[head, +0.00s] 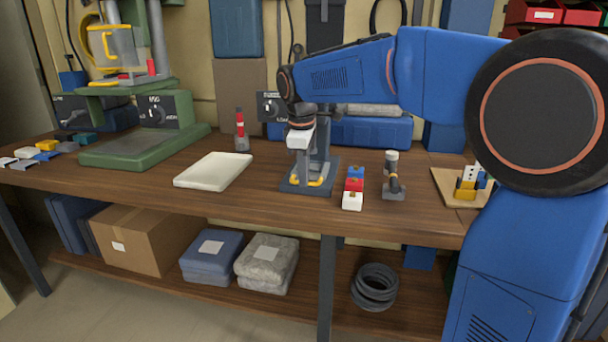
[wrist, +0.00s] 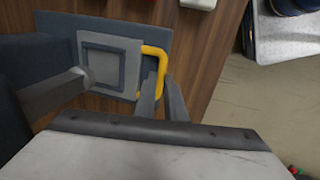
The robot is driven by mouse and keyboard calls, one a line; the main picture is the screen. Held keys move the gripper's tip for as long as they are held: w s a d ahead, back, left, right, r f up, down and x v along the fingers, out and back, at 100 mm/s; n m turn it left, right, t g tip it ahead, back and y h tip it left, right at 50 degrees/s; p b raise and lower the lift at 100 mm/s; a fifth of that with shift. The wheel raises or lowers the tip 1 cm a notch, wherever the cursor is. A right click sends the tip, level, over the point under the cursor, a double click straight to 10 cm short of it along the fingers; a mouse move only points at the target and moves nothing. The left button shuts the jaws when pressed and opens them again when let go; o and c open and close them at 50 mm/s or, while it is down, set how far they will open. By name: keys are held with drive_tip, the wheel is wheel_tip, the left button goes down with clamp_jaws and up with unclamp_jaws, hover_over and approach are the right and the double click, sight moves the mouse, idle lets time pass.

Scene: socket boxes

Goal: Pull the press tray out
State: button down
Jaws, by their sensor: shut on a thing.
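The small press (head: 318,158) stands on a dark blue base plate near the middle of the bench. Its press tray (wrist: 105,65) is a grey square plate with a raised rim, lying on the base plate in the wrist view. A yellow handle (wrist: 153,52) is fixed to the tray's side; yellow also shows low at the press in the head view (head: 325,181). My gripper (wrist: 163,82) is shut on the yellow handle, with its two fingers close together there. The gripper body hides part of the handle and the lower part of the wrist view.
A red, white and blue block piece (head: 353,188) and a grey post-like part (head: 393,177) stand right of the press. A white shallow tray (head: 213,170) lies to the left. A green drill press (head: 145,130) is at far left. The bench's front edge is close to the press.

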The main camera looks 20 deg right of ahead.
drive_tip(key=s+a, duration=0.5)
drive_tip(key=s, duration=0.6)
drive_tip(key=shift+a, duration=0.35)
drive_tip(key=c, duration=1.8)
unclamp_jaws()
drive_tip(key=shift+r, duration=0.1)
drive_tip(key=s+r, duration=0.1)
drive_tip(key=r, duration=0.4)
drive_tip(key=a+r, duration=0.1)
drive_tip(key=r, duration=0.5)
drive_tip(key=s+r, duration=0.1)
drive_tip(key=r, duration=0.5)
drive_tip(key=shift+s+a, duration=0.15)
drive_tip(key=shift+s, duration=0.2)
